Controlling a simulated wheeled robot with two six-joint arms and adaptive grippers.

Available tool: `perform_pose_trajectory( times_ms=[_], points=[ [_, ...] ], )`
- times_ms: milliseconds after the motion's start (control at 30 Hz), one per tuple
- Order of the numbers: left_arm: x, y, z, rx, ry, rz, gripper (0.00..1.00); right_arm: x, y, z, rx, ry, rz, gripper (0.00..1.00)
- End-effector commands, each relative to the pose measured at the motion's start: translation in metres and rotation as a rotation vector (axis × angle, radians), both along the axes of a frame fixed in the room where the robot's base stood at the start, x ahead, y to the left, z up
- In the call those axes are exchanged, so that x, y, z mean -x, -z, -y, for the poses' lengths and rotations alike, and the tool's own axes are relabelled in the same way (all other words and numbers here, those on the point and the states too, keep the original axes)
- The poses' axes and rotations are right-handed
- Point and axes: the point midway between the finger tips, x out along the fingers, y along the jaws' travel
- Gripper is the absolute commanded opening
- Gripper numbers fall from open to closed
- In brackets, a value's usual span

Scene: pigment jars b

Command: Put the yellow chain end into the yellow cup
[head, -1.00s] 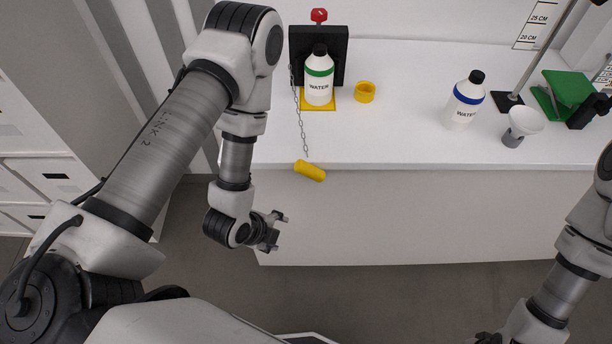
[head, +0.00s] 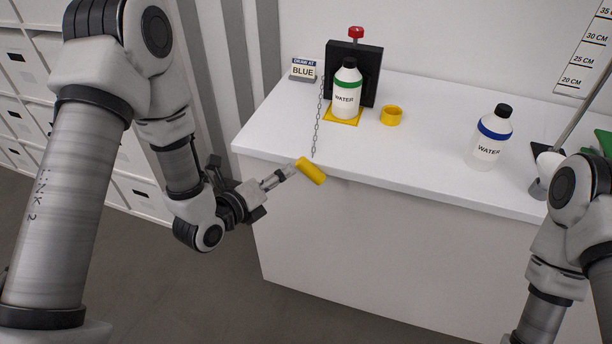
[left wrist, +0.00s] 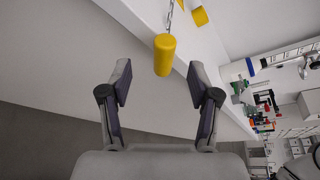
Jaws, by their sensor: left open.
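The yellow chain end (head: 311,171) is a yellow cylinder on a thin metal chain (head: 318,125), at the bench's front edge. The yellow cup (head: 391,115) stands on the bench to the right of the green-banded bottle. My left gripper (head: 285,174) is open, with its fingertips close to the chain end's left side in the head view. In the left wrist view, the chain end (left wrist: 164,55) lies ahead of the gap between the open fingers (left wrist: 160,82). I cannot tell whether they touch. My right gripper is out of view; only its arm shows.
A green-banded water bottle (head: 346,92) stands on a yellow pad before a black stand (head: 368,62). A blue-banded bottle (head: 489,138) stands further right. A "BLUE" sign (head: 303,70) is at the back left. The bench (head: 430,158) is clear between cup and blue-banded bottle.

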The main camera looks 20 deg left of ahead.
Motion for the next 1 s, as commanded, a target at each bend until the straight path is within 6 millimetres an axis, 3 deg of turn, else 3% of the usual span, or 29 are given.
perform_pose_trajectory(
  times_ms=[333,600,633,800,1000],
  points=[
    [-0.051,0.009,0.018,-0.001,0.003,0.001,0.62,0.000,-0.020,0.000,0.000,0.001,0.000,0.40],
    [-0.059,0.014,0.021,0.002,0.002,-0.003,0.62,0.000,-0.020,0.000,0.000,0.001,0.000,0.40],
    [-0.059,0.014,0.021,0.002,0.002,-0.003,0.55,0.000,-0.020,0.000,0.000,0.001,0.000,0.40],
    [-0.059,0.013,0.021,0.002,0.001,-0.002,0.00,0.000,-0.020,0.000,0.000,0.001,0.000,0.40],
    [-0.059,0.013,0.021,0.001,0.001,-0.002,0.00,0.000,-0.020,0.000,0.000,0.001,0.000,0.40]
  ],
)
